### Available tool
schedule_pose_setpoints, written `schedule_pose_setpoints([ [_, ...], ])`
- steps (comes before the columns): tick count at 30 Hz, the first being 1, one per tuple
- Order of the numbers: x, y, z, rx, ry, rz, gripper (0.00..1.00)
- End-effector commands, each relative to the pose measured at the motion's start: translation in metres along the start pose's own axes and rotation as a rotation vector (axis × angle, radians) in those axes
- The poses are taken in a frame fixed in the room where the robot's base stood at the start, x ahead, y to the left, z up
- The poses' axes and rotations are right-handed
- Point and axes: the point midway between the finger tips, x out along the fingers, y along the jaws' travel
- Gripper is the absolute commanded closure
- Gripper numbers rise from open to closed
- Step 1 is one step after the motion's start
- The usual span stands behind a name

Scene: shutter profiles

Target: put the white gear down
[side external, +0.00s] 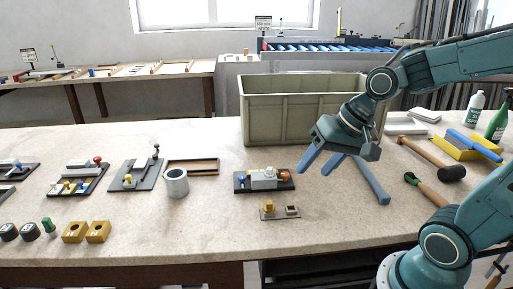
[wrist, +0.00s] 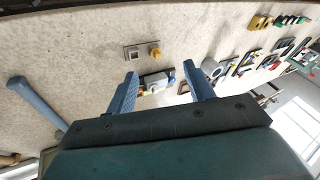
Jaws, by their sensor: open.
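My gripper (side external: 315,168) is open, with its two blue fingers apart and nothing seen held between them. It hangs above the table, to the right of a dark fixture (side external: 241,187) bearing a pale grey block (side external: 264,178) and blue and orange knobs. In the wrist view, this fixture shows between and beyond my open fingers (wrist: 160,72), with the block (wrist: 155,82) partly visible. I cannot make out a white gear for certain in either view. A small plate (side external: 267,216) with a yellow knob and a pale square piece lies in front of the fixture.
A large grey-green bin (side external: 290,123) stands behind the fixture. A blue bar-like tool (side external: 376,182) lies right of it; a mallet (side external: 452,172) is farther right. A grey cylinder (side external: 176,185) and more fixtures stand left. The front middle of the table is mostly clear.

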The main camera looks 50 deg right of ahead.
Motion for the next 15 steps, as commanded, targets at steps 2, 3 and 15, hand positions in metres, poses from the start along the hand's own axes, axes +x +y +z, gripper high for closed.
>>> schedule_pose_setpoints([
  [2, -0.014, -0.001, 0.009, -0.110, 0.022, 0.026, 0.47],
  [3, -0.021, 0.001, 0.014, -0.162, 0.031, 0.040, 0.47],
  [15, -0.071, 0.018, 0.051, -0.541, 0.082, 0.129, 0.47],
])
